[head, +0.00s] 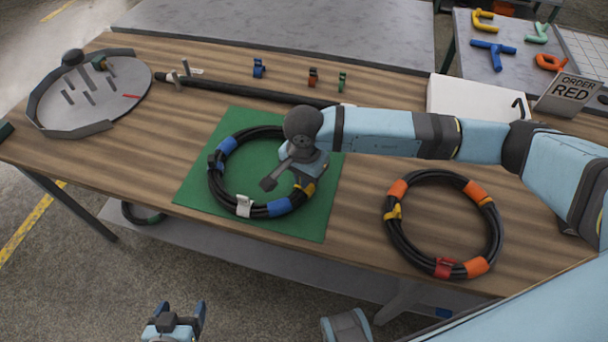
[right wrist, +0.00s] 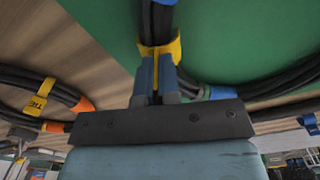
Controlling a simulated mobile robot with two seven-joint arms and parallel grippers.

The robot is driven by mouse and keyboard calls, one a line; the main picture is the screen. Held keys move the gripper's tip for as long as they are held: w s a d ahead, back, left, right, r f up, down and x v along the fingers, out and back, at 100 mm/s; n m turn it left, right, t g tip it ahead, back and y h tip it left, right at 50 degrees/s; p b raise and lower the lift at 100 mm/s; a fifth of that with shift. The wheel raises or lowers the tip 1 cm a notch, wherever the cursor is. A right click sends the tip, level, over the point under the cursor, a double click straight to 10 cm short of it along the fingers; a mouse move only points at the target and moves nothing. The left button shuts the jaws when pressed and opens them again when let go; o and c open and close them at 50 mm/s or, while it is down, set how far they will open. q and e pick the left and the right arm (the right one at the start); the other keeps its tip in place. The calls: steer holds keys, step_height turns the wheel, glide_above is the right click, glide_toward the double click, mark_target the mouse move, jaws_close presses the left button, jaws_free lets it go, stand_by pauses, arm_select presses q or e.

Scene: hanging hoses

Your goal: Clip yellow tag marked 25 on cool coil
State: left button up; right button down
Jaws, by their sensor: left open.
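The coil with blue bands (head: 217,187), black hose, lies on the green mat. A yellow tag (head: 308,188) sits at its right side; the right wrist view shows this tag (right wrist: 174,47) around the black hose. Its marking cannot be read. My right gripper (head: 297,178) is over that side of the coil. In the right wrist view its fingers (right wrist: 157,72) are close together on the tag's lower part. A white tag (head: 244,206) is on the coil's front. My left gripper (head: 174,318) is open and empty, low in front of the table.
A coil with orange bands (head: 390,231) lies to the right, with a yellow tag (head: 394,212) and a red tag (head: 443,267). A round grey tray (head: 70,128) stands far left. A black rod (head: 245,91) and small coloured clips (head: 259,68) lie behind the mat.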

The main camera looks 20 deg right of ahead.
arm_select(q)
steer(key=shift+f, duration=0.2)
arm_select(e)
steer(key=shift+f, duration=0.15)
arm_select(q)
steer(key=shift+s+f, duration=0.1)
steer(key=shift+f, duration=0.05)
arm_select(e)
steer(key=c, duration=1.3)
jaws_free()
steer(key=shift+o, duration=0.2)
arm_select(q)
steer(key=shift+w+d+r+n+b, duration=0.2)
steer(key=shift+w+r+n+b, duration=0.1)
steer(key=shift+r, duration=0.3)
arm_select(e)
step_height(320, 180, up, 14)
steer(key=shift+f, duration=0.1)
